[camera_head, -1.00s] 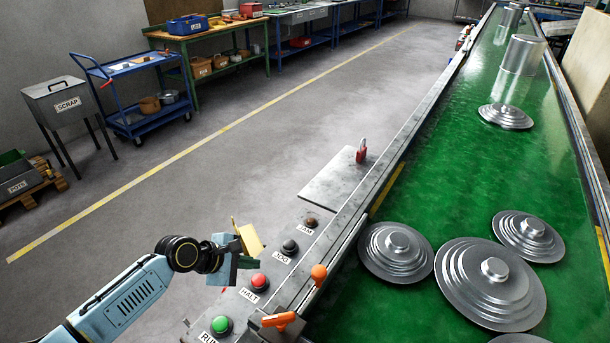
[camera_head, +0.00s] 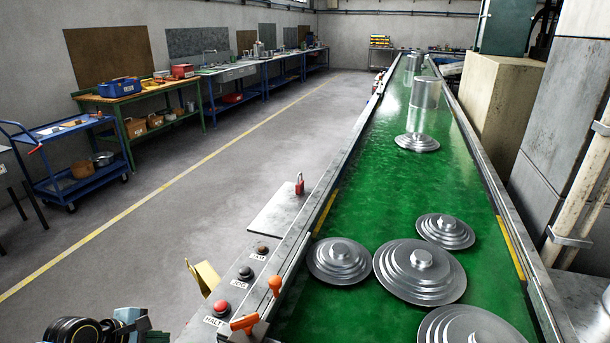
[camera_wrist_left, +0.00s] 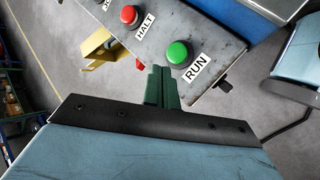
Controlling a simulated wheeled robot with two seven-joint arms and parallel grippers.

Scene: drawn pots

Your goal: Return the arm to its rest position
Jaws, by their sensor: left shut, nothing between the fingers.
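My left gripper (camera_head: 153,336) shows at the bottom left edge of the head view, partly cut off by the frame. In the left wrist view its green fingers (camera_wrist_left: 162,87) are together and hold nothing. Behind them in that view lies the control panel (camera_wrist_left: 217,62), with the green RUN button (camera_wrist_left: 178,53) and the red HALT button (camera_wrist_left: 130,15). In the head view the gripper is left of the HALT button (camera_head: 221,307) and apart from it. My right gripper is not in view.
A yellow bracket (camera_head: 205,275) juts from the panel's left side. Two orange-topped levers (camera_head: 275,285) stand by the conveyor. The green conveyor (camera_head: 360,210) carries several stepped metal lids (camera_head: 420,270). Grey floor (camera_head: 150,235) is open left of the panel.

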